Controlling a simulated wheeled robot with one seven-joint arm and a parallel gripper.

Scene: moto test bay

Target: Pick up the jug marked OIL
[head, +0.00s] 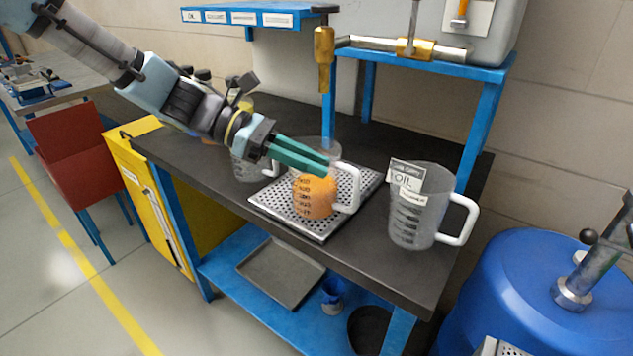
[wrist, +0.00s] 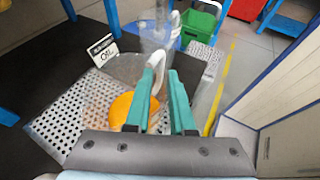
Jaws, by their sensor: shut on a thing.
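A clear jug with orange contents (head: 315,197) stands on a perforated metal tray (head: 272,203), its white handle towards the right. It also shows in the wrist view (wrist: 138,108). My gripper (head: 327,166) reaches across its top from the left, with teal fingers shut on its white handle. In the wrist view, the handle top lies at my fingertips (wrist: 162,80). A larger clear jug marked OIL (head: 415,222) stands apart to the right on the dark bench, looking empty, with a white handle on its right. A white OIL card (head: 406,176) shows at its upper left.
Another clear jug (head: 248,168) stands behind my gripper, partly hidden. A blue shelf frame with brass pipework (head: 420,47) rises behind the tray. A blue drum (head: 540,300) stands right of the bench. The dark bench (head: 360,255) is bare between tray and OIL jug.

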